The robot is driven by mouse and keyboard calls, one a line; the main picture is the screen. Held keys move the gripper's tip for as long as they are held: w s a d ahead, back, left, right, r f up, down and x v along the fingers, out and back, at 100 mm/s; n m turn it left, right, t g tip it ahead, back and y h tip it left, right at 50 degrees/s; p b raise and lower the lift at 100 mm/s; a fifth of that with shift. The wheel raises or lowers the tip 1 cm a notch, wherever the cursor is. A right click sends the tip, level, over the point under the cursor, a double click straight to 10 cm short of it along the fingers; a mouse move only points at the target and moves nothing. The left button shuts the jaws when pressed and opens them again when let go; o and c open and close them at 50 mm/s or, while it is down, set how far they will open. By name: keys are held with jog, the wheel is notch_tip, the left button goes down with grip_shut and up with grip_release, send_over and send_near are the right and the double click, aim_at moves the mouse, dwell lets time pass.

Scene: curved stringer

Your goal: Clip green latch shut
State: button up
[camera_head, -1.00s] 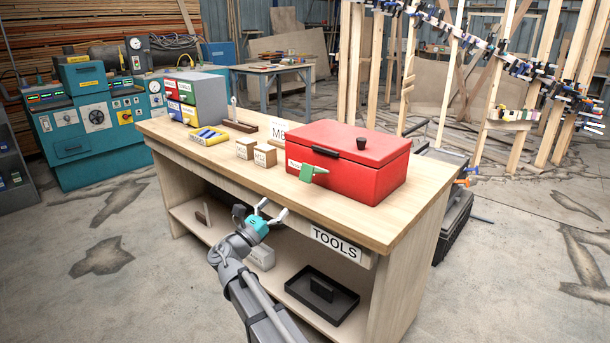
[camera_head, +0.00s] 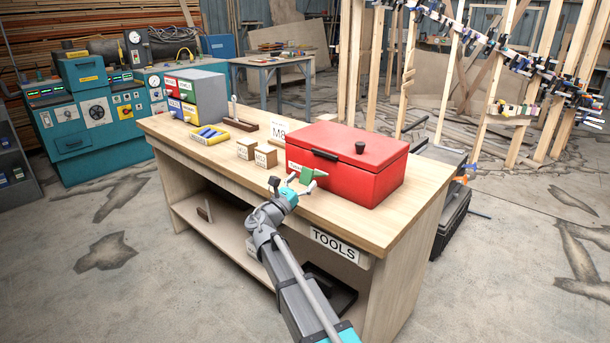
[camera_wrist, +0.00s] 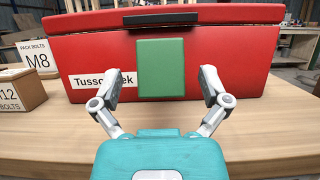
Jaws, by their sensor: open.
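The green latch (camera_wrist: 160,68) is a flat green plate on the front of the red box (camera_wrist: 237,62). In the wrist view it faces me, just below the black handle strip on the lid edge. In the head view the latch (camera_head: 309,175) sticks out from the front of the red box (camera_head: 352,177), sloping. The lid looks closed down. My gripper (camera_wrist: 162,88) is open and empty, its fingers spread to either side of the latch in the picture. In the head view my gripper (camera_head: 292,185) is right in front of the latch; contact cannot be told.
Two small bolt boxes (camera_head: 256,152) stand left of the red box, with an M8 sign (camera_head: 278,132) behind. A drawer cabinet (camera_head: 197,95) and a yellow-blue item (camera_head: 209,135) are farther left. The workbench (camera_head: 410,215) front edge lies under my arm.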

jog(key=shift+w+d+r, duration=0.2)
jog(key=shift+w+d, duration=0.05)
jog(key=shift+w, duration=0.1)
jog(key=shift+c, duration=0.3)
jog(key=c, duration=1.3)
jog(key=shift+o, duration=0.2)
jog(key=shift+d, duration=0.1)
jog(key=shift+r, duration=0.1)
